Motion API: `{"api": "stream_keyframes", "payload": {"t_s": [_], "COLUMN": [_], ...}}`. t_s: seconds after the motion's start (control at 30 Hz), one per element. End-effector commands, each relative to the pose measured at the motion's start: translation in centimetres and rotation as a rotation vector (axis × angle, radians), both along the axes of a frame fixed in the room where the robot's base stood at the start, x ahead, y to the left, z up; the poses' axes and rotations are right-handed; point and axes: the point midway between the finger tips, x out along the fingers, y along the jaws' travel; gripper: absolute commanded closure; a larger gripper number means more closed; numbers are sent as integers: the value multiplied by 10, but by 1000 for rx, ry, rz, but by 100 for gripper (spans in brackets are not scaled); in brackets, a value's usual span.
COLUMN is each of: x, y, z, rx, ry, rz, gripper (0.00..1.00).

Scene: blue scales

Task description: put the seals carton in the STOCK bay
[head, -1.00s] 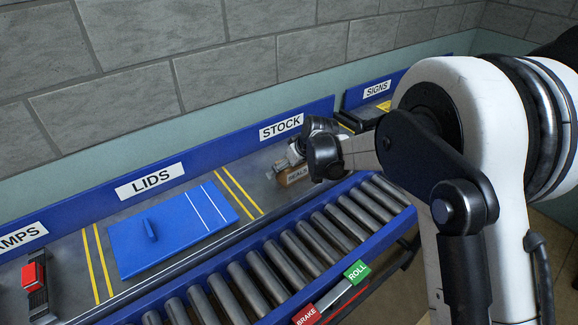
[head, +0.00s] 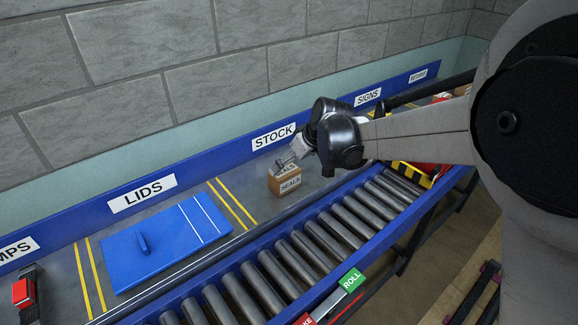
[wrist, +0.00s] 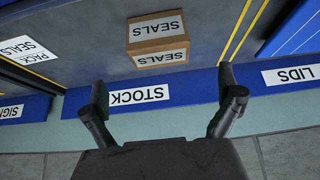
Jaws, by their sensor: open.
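The seals carton (head: 286,182) is a small brown box with white SEALS labels. It stands upright on the grey bench in the STOCK bay, in front of the STOCK sign (head: 274,137) and right of a pair of yellow lines. In the wrist view the carton (wrist: 158,41) lies beyond my fingertips, apart from them. My gripper (wrist: 162,82) is open with nothing between its fingers. In the head view my gripper (head: 287,158) is just above and behind the carton, partly hidden by my wrist.
The LIDS bay on the left holds a blue lid (head: 165,240) with a handle. A roller conveyor (head: 285,265) runs along the front. A red-topped item (head: 24,292) lies far left.

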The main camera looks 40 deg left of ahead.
Motion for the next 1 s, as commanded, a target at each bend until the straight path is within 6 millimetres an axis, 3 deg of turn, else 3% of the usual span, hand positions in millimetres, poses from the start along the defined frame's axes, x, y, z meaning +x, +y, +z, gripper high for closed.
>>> {"api": "stream_keyframes", "payload": {"t_s": [0.43,0.57,0.67,0.83,1.0], "x": [-1,4,12,21,16], "y": [-7,-26,-61,-140,-220], "z": [10,21,41,79,110], "rx": [0,-1,-3,-5,-5], "ry": [0,1,1,0,-2], "rz": [-2,-36,-97,-239,-382], "gripper": [0,0,0,0,0]}}
